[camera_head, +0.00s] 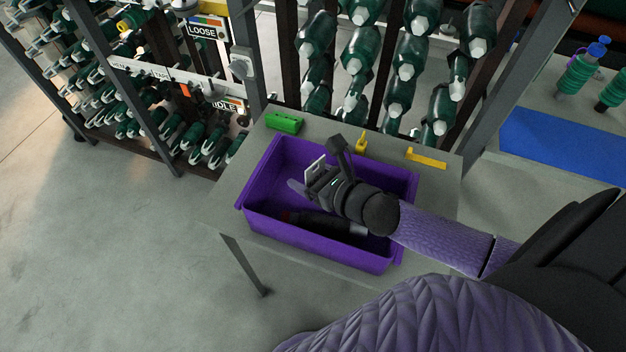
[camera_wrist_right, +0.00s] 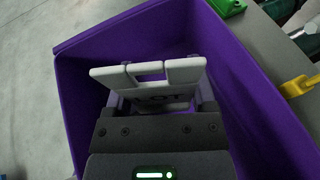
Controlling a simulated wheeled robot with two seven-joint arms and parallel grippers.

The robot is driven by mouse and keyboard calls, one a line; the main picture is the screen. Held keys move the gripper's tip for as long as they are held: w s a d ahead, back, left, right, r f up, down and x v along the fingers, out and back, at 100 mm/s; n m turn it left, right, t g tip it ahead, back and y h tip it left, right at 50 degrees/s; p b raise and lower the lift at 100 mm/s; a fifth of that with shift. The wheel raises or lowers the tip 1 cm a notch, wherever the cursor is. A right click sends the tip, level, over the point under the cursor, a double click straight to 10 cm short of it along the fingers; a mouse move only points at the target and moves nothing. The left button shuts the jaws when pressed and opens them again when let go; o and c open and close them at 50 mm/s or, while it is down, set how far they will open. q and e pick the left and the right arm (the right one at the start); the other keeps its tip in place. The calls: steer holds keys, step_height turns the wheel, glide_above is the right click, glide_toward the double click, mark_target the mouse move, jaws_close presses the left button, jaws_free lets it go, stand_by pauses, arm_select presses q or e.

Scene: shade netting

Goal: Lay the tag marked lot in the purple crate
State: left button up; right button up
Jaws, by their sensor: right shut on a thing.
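The purple crate (camera_head: 262,228) stands open on a small grey table; its walls also show in the wrist view (camera_wrist_right: 245,85). My right gripper (camera_head: 311,179) is over the inside of the crate, toward its left part. It is shut on a pale tag (camera_head: 316,167). In the wrist view the tag (camera_wrist_right: 145,84) sits between the fingers (camera_wrist_right: 163,100), with dark letters that look like "LOT", partly hidden by the gripper body. I cannot tell whether the tag touches the crate floor. My left gripper is not in view.
A dark long shape (camera_head: 335,223) lies in the crate below my wrist. A green block (camera_head: 285,123), a yellow upright piece (camera_head: 361,143) and a yellow bracket (camera_head: 426,158) are on the table (camera_head: 225,200) behind the crate. Racks of green tools stand beyond.

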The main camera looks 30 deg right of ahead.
step_height(320, 180, down, 4)
steer(key=shift+b, duration=0.85)
steer(key=shift+r, duration=0.15)
steer(key=shift+s+f+b, duration=0.1)
steer(key=shift+f+b, duration=0.25)
steer(key=shift+f, duration=0.25)
steer(key=o, duration=0.8)
steer(key=shift+c, duration=0.2)
steer(key=o, duration=0.4)
steer(key=shift+s+f, duration=0.15)
steer(key=shift+c, duration=0.2)
steer(key=shift+a+r, duration=0.1)
steer(key=shift+r, duration=0.15)
steer(key=shift+r+p, duration=0.55)
steer(key=shift+p, duration=0.15)
steer(key=p+v, duration=0.1)
steer(key=v, duration=0.6)
steer(key=shift+r+p, duration=0.1)
steer(key=shift+p, duration=0.2)
